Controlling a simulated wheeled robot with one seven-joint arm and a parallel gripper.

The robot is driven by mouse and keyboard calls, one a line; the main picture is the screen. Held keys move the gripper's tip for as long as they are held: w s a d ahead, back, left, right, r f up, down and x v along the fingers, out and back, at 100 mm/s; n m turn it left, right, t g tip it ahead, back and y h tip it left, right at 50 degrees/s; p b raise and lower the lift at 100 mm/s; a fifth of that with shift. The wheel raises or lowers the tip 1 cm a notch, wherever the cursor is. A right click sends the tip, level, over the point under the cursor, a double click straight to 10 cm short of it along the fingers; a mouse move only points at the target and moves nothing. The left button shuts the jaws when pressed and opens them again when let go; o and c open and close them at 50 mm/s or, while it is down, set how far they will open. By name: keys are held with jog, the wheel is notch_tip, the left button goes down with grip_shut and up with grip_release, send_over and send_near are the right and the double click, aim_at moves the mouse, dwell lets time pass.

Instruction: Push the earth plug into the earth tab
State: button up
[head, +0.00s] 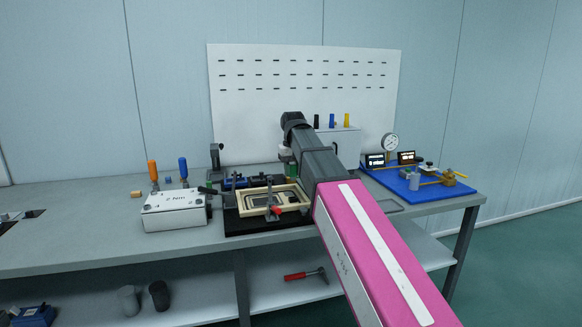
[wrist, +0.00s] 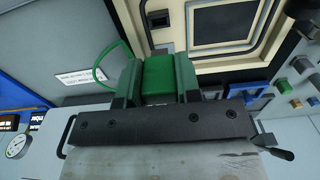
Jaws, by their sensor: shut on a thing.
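My gripper (wrist: 158,82) is shut on a green block, the earth plug (wrist: 158,78), held between its two fingers. A thin green lead (wrist: 102,55) loops out to the left of the fingers. In the head view the gripper end is mostly hidden by my arm; a small green patch (head: 286,153) shows beside it, behind the cream-framed fixture. I cannot make out the earth tab in either view, and the plug's front end is hidden, so contact cannot be told.
The cream frame (head: 228,203) sits on a black base with a red-handled clamp (head: 275,209). A white box (head: 174,213) stands left; a white cabinet (head: 347,147) stands behind my arm. A blue board (head: 399,183) with a gauge (head: 390,142) lies right.

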jog(key=shift+w+d, duration=0.1)
jog(key=shift+f, duration=0.1)
jog(key=shift+f, duration=2.8)
jog(key=shift+f, duration=1.35)
jog(key=o, duration=1.1)
jog(key=shift+r, duration=0.1)
